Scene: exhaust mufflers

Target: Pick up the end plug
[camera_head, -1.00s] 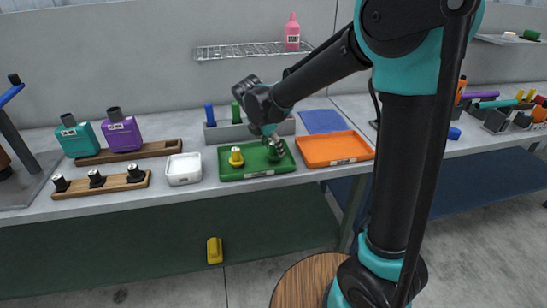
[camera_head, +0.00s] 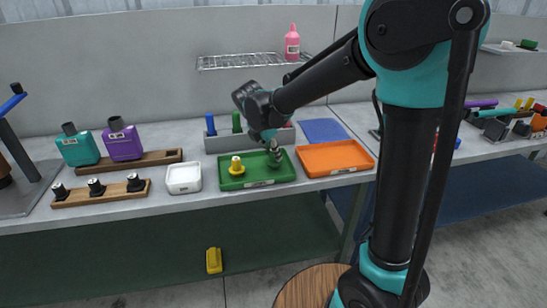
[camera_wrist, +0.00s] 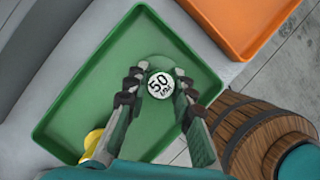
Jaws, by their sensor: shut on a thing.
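A round end plug (camera_wrist: 159,84) with a white face marked "50" sits between my fingertips in the wrist view, above the green tray (camera_wrist: 80,95). My gripper (camera_wrist: 158,88) is shut on it from both sides. In the head view my gripper (camera_head: 274,158) is over the right part of the green tray (camera_head: 285,172), and the plug is too small to make out there. I cannot tell whether the plug is clear of the tray floor. A yellow plug-like part (camera_head: 236,167) stands in the tray to the left, partly cut off in the wrist view (camera_wrist: 92,141).
An orange tray (camera_head: 335,158) lies to the right and a white bin (camera_head: 184,178) to the left. Behind the green tray is a grey holder (camera_head: 220,144) with blue and green pegs. A wooden round top (camera_wrist: 265,110) is near the tray in the wrist view.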

